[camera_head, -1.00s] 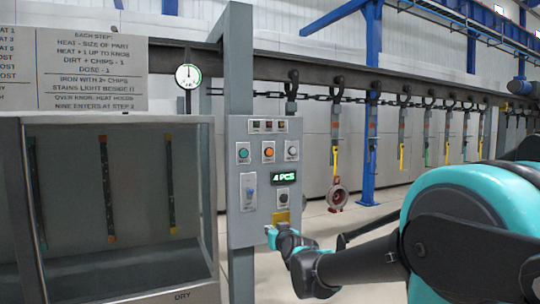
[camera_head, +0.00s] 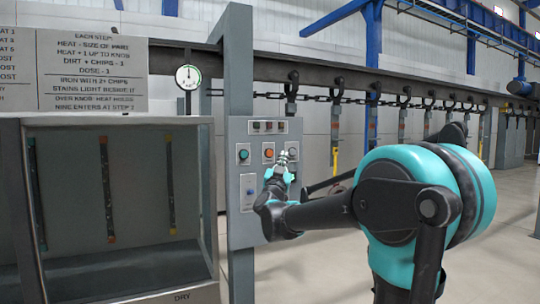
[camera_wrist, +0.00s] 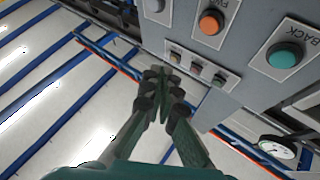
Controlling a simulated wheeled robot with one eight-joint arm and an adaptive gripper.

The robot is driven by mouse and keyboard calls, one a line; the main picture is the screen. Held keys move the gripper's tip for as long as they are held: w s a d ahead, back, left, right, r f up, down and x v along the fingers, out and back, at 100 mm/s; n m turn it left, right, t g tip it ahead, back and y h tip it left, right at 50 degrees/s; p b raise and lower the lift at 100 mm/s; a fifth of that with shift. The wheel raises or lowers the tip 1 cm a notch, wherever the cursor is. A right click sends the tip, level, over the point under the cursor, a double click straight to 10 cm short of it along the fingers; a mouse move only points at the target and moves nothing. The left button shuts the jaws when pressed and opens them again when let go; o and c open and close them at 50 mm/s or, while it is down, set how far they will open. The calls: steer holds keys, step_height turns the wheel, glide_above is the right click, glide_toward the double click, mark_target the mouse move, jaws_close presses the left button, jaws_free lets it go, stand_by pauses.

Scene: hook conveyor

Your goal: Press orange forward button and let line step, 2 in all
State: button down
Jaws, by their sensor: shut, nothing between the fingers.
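The orange button (camera_head: 268,153) is in the middle of the top button row on the grey control panel (camera_head: 239,225). In the wrist view the orange button (camera_wrist: 210,23) is at the top, with its label partly cut off. My gripper (camera_head: 285,157) is shut and empty, with its fingertips just right of the orange button in the head view. In the wrist view my shut fingertips (camera_wrist: 163,75) are below and left of the button, apart from it. The overhead chain line (camera_head: 330,98) carries several hooks with hangers. The piece-count display is hidden behind my arm.
A teal button (camera_head: 243,154), labelled BACK in the wrist view (camera_wrist: 284,55), is beside the orange one. A pale button (camera_wrist: 154,5) is on its other side. Small indicators (camera_head: 268,126) sit above. A dial gauge (camera_head: 188,77) and a glass-fronted dry cabinet (camera_head: 120,285) stand left.

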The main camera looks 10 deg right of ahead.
mark_target(272, 155)
steer(key=shift+w+a, duration=0.45)
steer(key=shift+w, duration=0.95)
steer(key=shift+w+a, duration=0.45)
steer(key=shift+w, duration=0.95)
steer(key=shift+w+a, duration=0.45)
steer(key=shift+w, duration=0.95)
steer(key=shift+w, duration=0.1)
steer(key=shift+w+a, duration=0.15)
steer(key=shift+w, duration=0.15)
